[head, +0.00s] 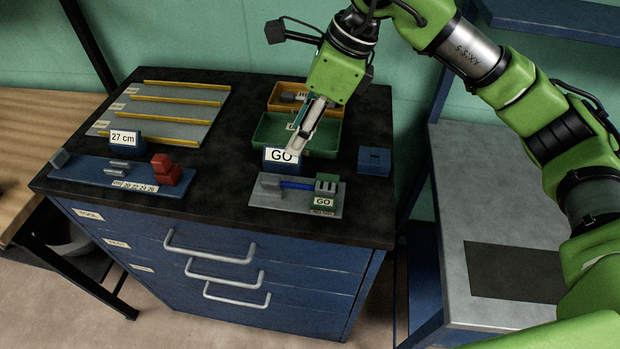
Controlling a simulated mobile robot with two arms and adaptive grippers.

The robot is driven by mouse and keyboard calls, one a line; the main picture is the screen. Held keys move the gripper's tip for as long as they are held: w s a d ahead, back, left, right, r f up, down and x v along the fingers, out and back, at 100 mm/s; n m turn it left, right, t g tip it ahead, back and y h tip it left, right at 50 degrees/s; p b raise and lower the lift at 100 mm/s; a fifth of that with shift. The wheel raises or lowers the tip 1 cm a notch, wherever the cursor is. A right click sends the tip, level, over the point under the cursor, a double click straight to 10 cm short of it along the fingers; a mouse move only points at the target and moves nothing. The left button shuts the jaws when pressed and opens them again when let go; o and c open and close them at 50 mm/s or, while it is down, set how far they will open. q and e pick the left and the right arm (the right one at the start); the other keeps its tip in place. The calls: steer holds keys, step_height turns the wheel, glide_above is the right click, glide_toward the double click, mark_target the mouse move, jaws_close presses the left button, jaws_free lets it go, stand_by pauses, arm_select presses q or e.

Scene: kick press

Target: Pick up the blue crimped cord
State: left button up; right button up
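A short blue cord (297,185) lies on a small grey plate (293,204) at the front right of the black cabinet top. Its left end meets a grey piece, and its right end reaches a green and grey block with a GO label (325,190). My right gripper (300,147) points down above and behind the cord, beside the standing GO sign (283,157) and over the green tray. It is apart from the cord. The fingers are seen edge-on, so their opening does not show. My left gripper is out of view.
A green tray (265,131) and an orange tray (275,104) stand behind the plate. A blue box (374,161) is at right. At left are a ribbed grey board (160,113), a 27 cm sign (125,138) and a blue gauge strip (90,170) with a red block (165,170).

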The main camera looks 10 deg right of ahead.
mark_target(270, 178)
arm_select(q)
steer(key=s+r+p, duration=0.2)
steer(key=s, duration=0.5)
arm_select(e)
steer(key=x, duration=0.2)
steer(key=s+x, duration=0.1)
steer(key=x, duration=0.3)
steer(key=shift+s+a, duration=0.2)
steer(key=shift+a, duration=0.15)
steer(key=p+x, duration=0.2)
steer(key=shift+w+a+f, duration=0.25)
steer(key=shift+a, duration=0.1)
steer(key=p+x, duration=0.1)
steer(key=x, duration=0.2)
steer(key=shift+w+a+f+p, duration=0.15)
steer(key=shift+w+a+p, duration=0.05)
steer(key=shift+w+p, duration=0.1)
steer(key=shift+a+f, duration=0.1)
steer(key=shift+f, duration=0.1)
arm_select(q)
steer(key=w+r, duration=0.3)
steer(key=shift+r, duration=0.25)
arm_select(e)
jaws_close()
